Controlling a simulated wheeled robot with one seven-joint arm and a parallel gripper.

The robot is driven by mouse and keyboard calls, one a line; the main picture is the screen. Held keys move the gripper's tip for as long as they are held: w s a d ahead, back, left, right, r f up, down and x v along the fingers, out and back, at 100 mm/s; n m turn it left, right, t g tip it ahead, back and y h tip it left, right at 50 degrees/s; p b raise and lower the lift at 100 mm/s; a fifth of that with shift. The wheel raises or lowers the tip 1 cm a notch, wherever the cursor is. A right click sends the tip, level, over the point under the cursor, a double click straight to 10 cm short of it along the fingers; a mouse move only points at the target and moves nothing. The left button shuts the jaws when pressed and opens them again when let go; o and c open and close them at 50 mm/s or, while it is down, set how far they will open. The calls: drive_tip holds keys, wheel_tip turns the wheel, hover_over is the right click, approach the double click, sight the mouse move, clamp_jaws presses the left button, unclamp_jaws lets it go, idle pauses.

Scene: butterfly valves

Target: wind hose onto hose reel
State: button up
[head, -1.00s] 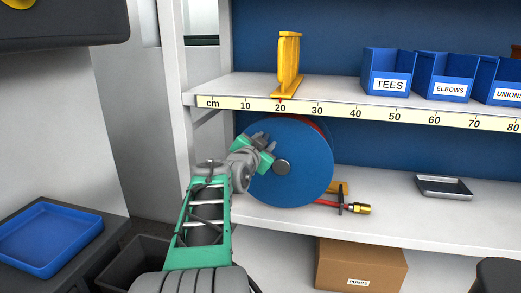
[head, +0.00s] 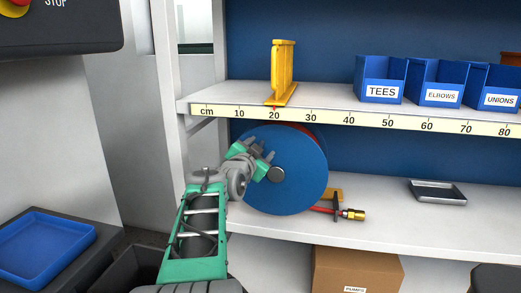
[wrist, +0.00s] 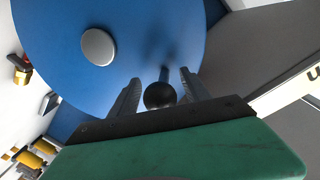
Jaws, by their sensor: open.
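The hose reel shows as a large blue disc (head: 300,188) with a grey hub (head: 277,174), standing on the lower shelf. A short end of red hose (head: 322,210) with a brass fitting (head: 353,214) sticks out at its lower right. My gripper (head: 261,148) is in front of the disc, up and left of the hub. In the wrist view my gripper (wrist: 159,78) is open, with a black ball knob (wrist: 160,95) between its two fingers. The knob stands out from the blue disc (wrist: 70,85) on a dark stem. Finger contact with the knob cannot be told.
The upper shelf with its cm scale (head: 330,116) runs just above the reel. A yellow bracket (head: 283,72) and blue bins (head: 380,78) stand on it. A grey metal tray (head: 438,193) lies right of the hose end. A white upright (head: 175,60) is left.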

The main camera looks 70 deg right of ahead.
drive_tip(key=a, duration=0.7)
drive_tip(key=shift+s+a+r, duration=0.25)
drive_tip(key=shift+s+a, duration=0.05)
drive_tip(key=shift+a, duration=0.1)
